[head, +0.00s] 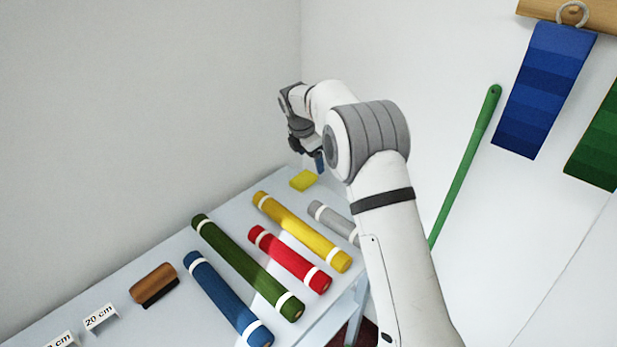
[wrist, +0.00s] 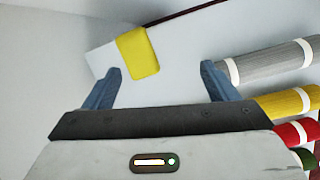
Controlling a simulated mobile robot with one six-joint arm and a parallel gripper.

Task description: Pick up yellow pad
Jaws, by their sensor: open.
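The yellow pad (head: 303,180) lies flat on the light counter near its far end, beyond the yellow roll. In the wrist view the yellow pad (wrist: 138,53) sits ahead of the fingers, left of the middle and closer to the left finger. My gripper (head: 308,160) is above the counter near the pad, apart from it. In the wrist view my gripper (wrist: 160,77) has its two blue fingers wide apart with nothing between them.
A yellow roll (head: 302,231), a grey roll (head: 333,221), a red roll (head: 290,259), a green roll (head: 247,266) and a blue roll (head: 228,299) lie on the counter. A brown brush (head: 153,283) lies farther left. The wall borders the counter's back edge.

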